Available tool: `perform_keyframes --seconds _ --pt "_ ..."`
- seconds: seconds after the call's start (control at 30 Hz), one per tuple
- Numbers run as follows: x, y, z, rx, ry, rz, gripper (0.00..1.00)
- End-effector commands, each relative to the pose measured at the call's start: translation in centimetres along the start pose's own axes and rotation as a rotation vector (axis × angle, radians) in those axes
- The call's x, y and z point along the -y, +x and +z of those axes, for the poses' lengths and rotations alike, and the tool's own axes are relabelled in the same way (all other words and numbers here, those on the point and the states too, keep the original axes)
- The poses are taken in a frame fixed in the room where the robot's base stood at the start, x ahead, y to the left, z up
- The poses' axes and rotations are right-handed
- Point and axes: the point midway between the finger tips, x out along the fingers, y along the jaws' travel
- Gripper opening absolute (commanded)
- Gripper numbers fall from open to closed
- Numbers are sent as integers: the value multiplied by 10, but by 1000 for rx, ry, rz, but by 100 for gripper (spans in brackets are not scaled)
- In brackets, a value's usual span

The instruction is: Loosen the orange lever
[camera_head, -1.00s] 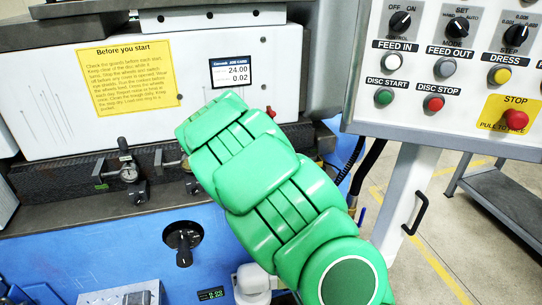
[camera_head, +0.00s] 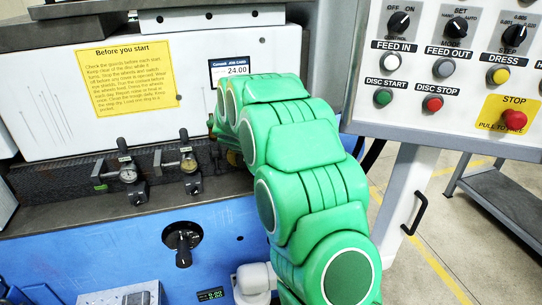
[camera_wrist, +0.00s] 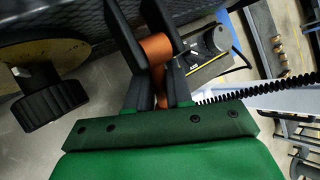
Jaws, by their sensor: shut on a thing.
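The orange lever (camera_wrist: 155,49) shows in the wrist view between the two dark fingers of my gripper (camera_wrist: 150,38). My gripper is shut on it, and the fingers cover parts of its sides. In the head view my green arm hides the lever and my gripper, in front of the right end of the machine's white panel (camera_head: 60,75).
A black knob (camera_wrist: 50,98) stands left of my fingers in the wrist view, and a black ribbed hose (camera_wrist: 265,86) runs to the right. In the head view, dial gauges (camera_head: 128,175) lie left of my arm and a button panel (camera_head: 455,125) at the right.

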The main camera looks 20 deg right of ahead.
Motion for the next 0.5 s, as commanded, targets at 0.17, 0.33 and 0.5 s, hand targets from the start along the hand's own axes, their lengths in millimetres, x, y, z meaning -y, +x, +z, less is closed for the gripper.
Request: perform_keyframes --seconds 0.17,0.33,0.5 --pt "-1 -2 2 -59 -40 4 0" --pt "0 -4 2 -123 -85 3 0" --pt "2 -6 3 -177 -121 2 0"
